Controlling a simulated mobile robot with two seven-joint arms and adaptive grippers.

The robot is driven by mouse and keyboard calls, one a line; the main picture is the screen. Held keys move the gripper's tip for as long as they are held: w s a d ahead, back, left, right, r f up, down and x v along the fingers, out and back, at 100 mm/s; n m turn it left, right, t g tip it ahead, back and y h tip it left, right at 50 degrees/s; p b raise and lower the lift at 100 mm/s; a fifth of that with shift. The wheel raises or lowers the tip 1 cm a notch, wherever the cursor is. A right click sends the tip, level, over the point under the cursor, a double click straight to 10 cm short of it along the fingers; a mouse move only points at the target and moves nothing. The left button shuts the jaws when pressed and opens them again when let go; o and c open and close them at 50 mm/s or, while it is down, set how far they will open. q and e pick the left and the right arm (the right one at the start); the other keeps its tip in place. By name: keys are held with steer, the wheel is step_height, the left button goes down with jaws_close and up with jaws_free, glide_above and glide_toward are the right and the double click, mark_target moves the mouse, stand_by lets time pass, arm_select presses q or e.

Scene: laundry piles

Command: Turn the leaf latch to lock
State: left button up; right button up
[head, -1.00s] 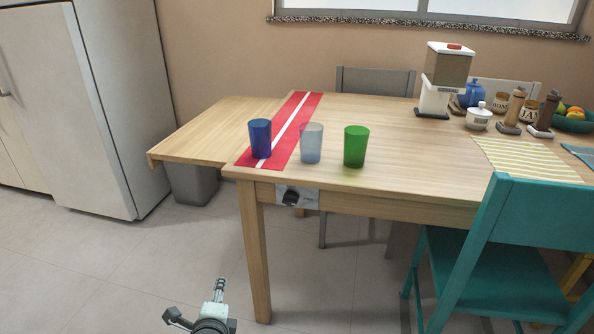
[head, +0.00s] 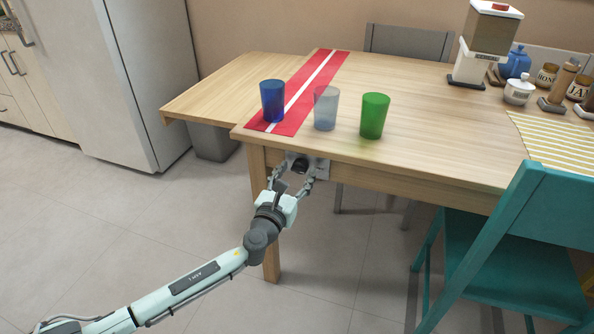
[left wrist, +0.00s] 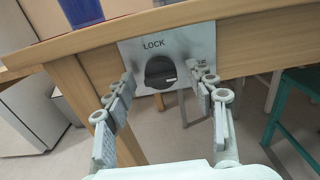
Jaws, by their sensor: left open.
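The leaf latch is a dark round knob (left wrist: 160,72) on a pale metal plate (left wrist: 205,38) fixed to the table's front apron. The plate reads "LOCK" at its upper left; the lettering at right is partly hidden by a finger. In the head view the knob (head: 299,164) sits below the red strip, near the left table leg. My left gripper (head: 291,181) is open right in front of the knob. In the left wrist view its fingers (left wrist: 168,88) stand left and right of the knob; contact cannot be told. My right gripper is not in view.
On the table (head: 430,135) stand a blue cup (head: 272,101) on the red strip (head: 290,125), a clear cup (head: 326,108) and a green cup (head: 374,116) near the front edge. A teal chair (head: 490,240) stands at right. Floor at left is clear.

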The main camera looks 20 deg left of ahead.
arm_select(q)
steer(key=shift+w, duration=0.5)
steer(key=shift+c, duration=0.6)
steer(key=c, duration=1)
steer(key=shift+c, duration=0.2)
